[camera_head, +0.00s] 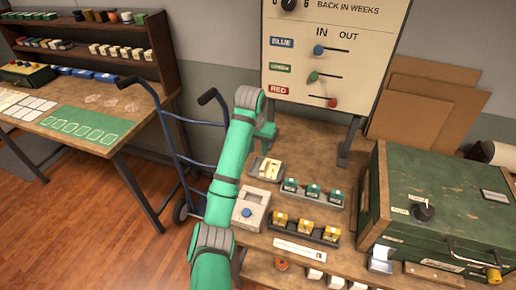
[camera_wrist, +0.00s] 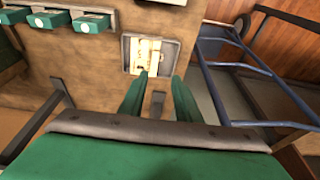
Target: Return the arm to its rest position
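My green arm rises over the left part of the wooden workbench (camera_head: 345,150), folded at a high elbow. My gripper (camera_head: 268,135) is beyond the elbow, pointing down above the bench, partly hidden by the arm. In the wrist view my gripper (camera_wrist: 158,88) shows two green fingers well apart with nothing between them. Just past the fingertips lies a small grey tray (camera_wrist: 174,58) holding cream and yellow pieces. It also shows in the head view (camera_head: 279,178). The gripper looks clear of it.
A sign board (camera_head: 335,60) with sliders stands behind the gripper. A blue hand truck (camera_head: 176,140) is left of the arm. A grey box with a blue button (camera_head: 247,212), racks of green and yellow pieces, and a green machine (camera_head: 440,210) occupy the bench.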

